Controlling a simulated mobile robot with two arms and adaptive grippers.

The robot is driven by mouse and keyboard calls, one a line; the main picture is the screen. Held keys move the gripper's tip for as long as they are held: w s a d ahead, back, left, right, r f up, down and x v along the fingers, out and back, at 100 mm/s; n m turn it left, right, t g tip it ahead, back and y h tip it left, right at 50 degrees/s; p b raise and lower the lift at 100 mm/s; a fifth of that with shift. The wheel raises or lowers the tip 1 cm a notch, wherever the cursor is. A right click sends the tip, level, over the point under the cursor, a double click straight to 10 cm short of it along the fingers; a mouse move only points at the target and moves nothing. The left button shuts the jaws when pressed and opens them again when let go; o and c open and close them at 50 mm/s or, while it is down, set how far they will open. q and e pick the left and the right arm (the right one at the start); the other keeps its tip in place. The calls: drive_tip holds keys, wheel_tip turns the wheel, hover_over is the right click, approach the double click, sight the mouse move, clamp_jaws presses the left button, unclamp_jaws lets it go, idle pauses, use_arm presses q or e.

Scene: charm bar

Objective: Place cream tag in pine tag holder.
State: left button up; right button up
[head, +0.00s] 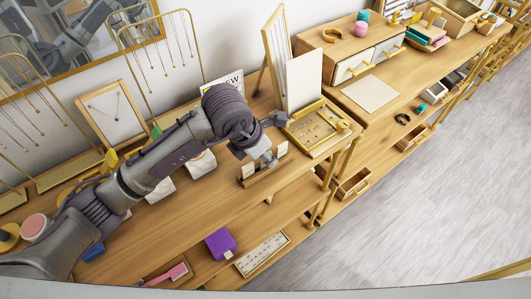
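My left arm comes in from the left and reaches over the wooden counter. Its gripper (268,160) points down at a small wooden holder (264,178), which looks like the pine tag holder. A small cream piece (249,170) stands at the left end of the holder and another cream piece (282,149) at its right end. The gripper's fingers are between these two pieces, at or just above the holder. The fingers are too small and partly hidden to tell whether they grip a cream tag. My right gripper is not in view.
A wooden tray (318,127) with small items lies right of the holder, near the counter's edge. A white panel (304,80) stands behind it. Necklace stands (160,45) line the wall. A purple box (220,243) sits on the shelf below. Bare counter (215,195) lies left of the holder.

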use_arm(q)
drive_tip(key=shift+r, duration=0.2)
drive_tip(key=shift+a+r, duration=0.1)
drive_tip(key=shift+r, duration=0.15)
drive_tip(key=b+v, duration=0.2)
drive_tip(key=v, duration=0.9)
drive_tip(key=shift+r, duration=0.2)
